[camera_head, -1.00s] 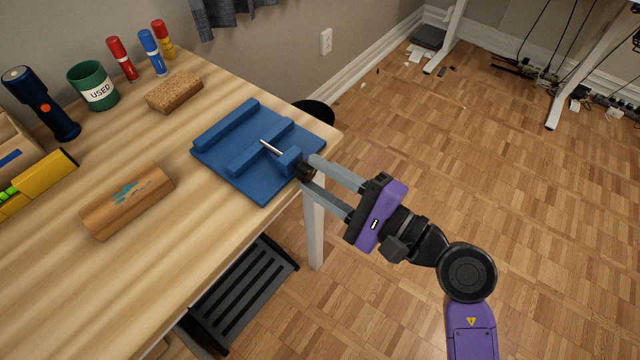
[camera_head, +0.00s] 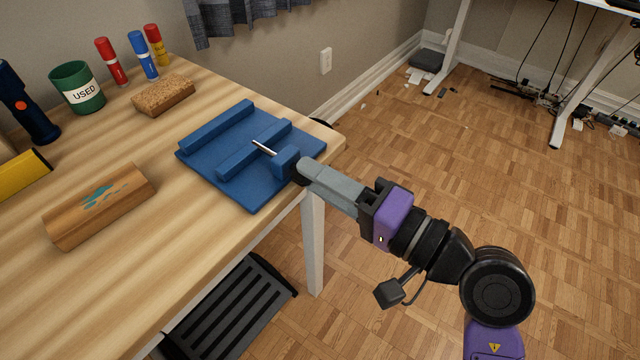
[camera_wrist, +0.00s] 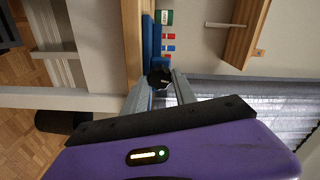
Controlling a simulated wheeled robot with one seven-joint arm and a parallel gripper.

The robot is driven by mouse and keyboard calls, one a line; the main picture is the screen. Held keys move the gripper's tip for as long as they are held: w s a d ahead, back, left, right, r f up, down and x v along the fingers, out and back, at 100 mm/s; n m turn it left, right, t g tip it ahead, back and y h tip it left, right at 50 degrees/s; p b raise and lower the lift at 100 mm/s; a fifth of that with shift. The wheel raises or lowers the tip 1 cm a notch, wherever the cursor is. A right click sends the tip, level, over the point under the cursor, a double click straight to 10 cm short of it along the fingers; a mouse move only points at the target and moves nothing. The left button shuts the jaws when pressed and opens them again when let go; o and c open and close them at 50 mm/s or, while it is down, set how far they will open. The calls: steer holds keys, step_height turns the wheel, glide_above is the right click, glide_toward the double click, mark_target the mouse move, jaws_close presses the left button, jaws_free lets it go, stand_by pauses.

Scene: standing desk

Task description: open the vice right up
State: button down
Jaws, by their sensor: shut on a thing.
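The blue vice (camera_head: 222,172) lies on the desk near its right corner. Its movable jaw (camera_head: 253,150) stands apart from the fixed jaw (camera_head: 217,126), with a gap of bare base between them. A metal screw (camera_head: 264,148) runs from the movable jaw into the end block (camera_head: 286,161). My gripper (camera_head: 305,172) is shut on the dark knob (camera_head: 301,172) at the screw's outer end, which its fingers mostly hide in the head view. The wrist view shows the dark knob (camera_wrist: 159,78) between the two grey fingertips.
The wooden desk (camera_head: 150,285) also holds a wooden block (camera_head: 100,205), a cork-topped block (camera_head: 163,95), a green cup (camera_head: 77,88), markers (camera_head: 111,62) and a flashlight (camera_head: 28,105). A black slatted footrest (camera_head: 235,312) is below. Floor on the right is open.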

steer(key=shift+n, duration=0.3)
stand_by(0.4)
steer(key=c, duration=1)
jaws_free()
steer(key=v, duration=0.7)
steer(key=shift+s+d+p, duration=0.25)
steer(key=shift+d+p, duration=0.05)
